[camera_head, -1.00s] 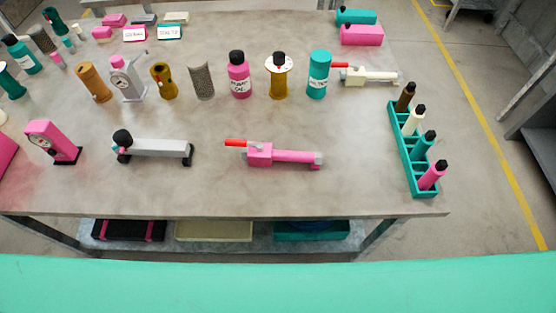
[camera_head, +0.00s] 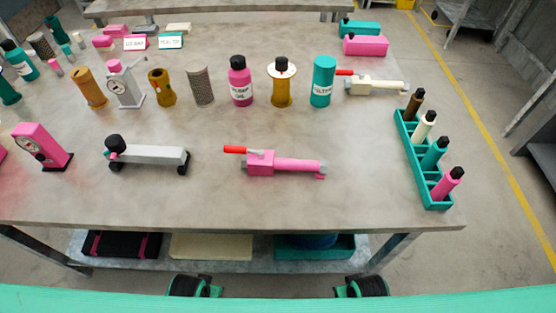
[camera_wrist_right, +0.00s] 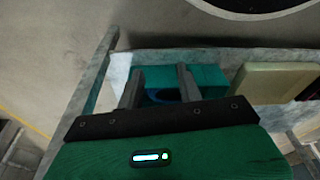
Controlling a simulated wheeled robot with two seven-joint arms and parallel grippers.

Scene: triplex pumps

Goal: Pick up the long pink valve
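The long pink valve (camera_head: 290,165) lies on its side near the front middle of the table in the head view. It has a red lever at its left end and a thin pink pipe to the right. Dark parts of my left arm (camera_head: 188,286) and right arm (camera_head: 362,287) show at the bottom of the head view, low in front of the table and apart from the valve. In the right wrist view, my right gripper (camera_wrist_right: 160,85) is open and empty, its two fingers apart before a teal bin. My left fingers cannot be made out.
Left of the valve stands a grey bar with a black knob (camera_head: 148,157). A teal rack (camera_head: 408,146) of bottles stands at right. A cream valve (camera_head: 373,86) lies behind. A teal bin (camera_wrist_right: 210,78) and cream bin (camera_wrist_right: 268,84) sit on the lower shelf. Table around the valve is clear.

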